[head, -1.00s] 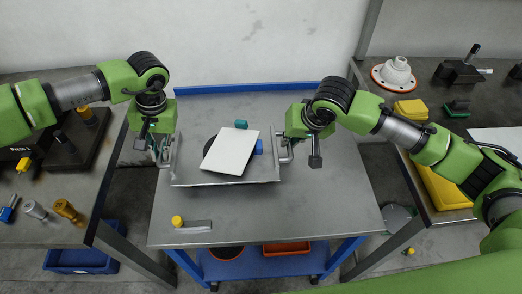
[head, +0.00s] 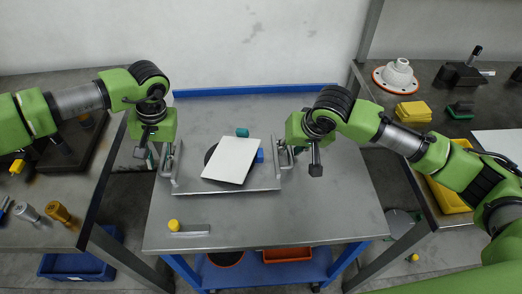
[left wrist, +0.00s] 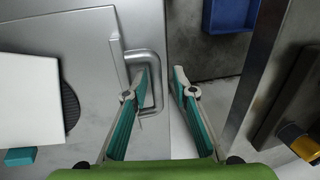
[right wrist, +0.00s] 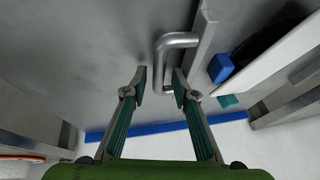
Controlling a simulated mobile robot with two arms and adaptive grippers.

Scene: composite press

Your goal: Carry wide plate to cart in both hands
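The wide plate (head: 262,185) is a flat grey metal sheet with an upright bar handle at each end. It appears to lie on the grey cart top (head: 310,222). My left gripper (head: 153,160) is at its left handle; in the left wrist view the fingers (left wrist: 163,82) are apart, with the handle (left wrist: 157,72) between them. My right gripper (head: 301,158) is at the right handle; in the right wrist view its fingers (right wrist: 160,80) are apart around the handle (right wrist: 162,50). A white panel (head: 232,160) leans over a dark disc on the plate.
A blue block (head: 260,156) and a teal block (head: 242,132) are by the panel. A yellow-knobbed grey piece (head: 190,229) lies near the cart's front edge. Benches with tools stand left (head: 40,235) and right (head: 440,125). A blue rim (head: 250,90) runs along the back.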

